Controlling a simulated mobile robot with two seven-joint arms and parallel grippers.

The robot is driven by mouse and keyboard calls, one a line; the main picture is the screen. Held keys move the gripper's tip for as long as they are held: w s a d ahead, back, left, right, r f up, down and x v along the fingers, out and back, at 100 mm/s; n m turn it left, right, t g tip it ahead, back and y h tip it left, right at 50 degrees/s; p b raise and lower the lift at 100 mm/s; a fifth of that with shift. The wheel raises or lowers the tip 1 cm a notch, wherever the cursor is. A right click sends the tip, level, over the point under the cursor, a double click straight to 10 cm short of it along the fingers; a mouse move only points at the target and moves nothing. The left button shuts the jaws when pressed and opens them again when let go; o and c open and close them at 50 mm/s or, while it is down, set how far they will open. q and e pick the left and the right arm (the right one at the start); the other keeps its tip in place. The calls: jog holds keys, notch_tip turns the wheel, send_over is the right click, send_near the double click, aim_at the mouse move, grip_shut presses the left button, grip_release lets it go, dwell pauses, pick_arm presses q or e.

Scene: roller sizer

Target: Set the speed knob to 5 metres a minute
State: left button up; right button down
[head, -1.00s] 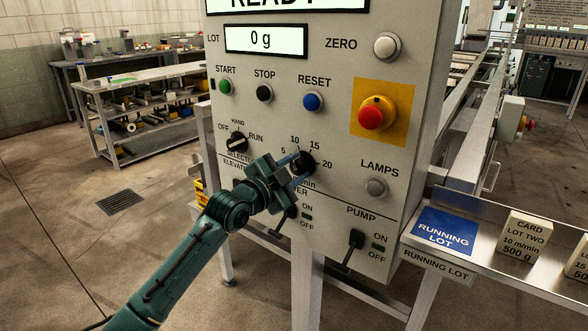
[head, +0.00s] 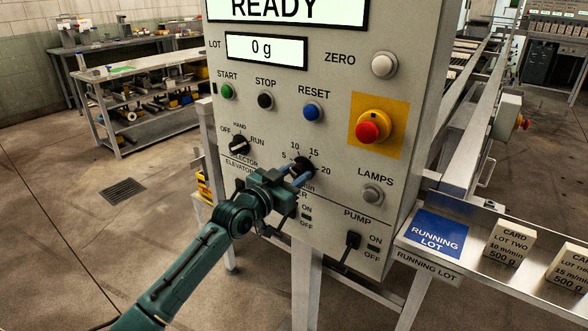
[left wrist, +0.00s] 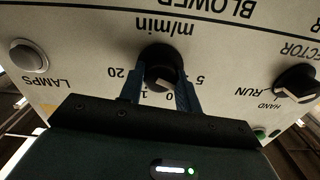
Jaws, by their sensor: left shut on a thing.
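The black speed knob (head: 304,162) is on the grey control panel (head: 336,130), inside a scale marked 5, 10, 15 and 20. My left gripper (head: 296,174) is shut on this knob, with its blue fingers at the panel face. In the left wrist view the picture is upside down, and the knob (left wrist: 160,67) sits between the two fingers of my left gripper (left wrist: 160,92). A pale mark shows on the knob's near side, towards the partly hidden 10 and 15. The exact setting is hard to read. My right gripper is not in view.
The selector knob (head: 239,145) is left of the speed knob. The start (head: 228,91), stop (head: 265,101) and reset (head: 313,111) buttons are above; a red emergency button (head: 368,132) is at right. The pump switch (head: 353,241) is below right.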

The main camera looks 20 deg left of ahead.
pick_arm(q)
jog(key=shift+n, duration=0.6)
jog(key=o, duration=1)
jog(key=shift+c, duration=0.2)
jog(key=v, duration=1.3)
jog(key=shift+s, duration=0.15)
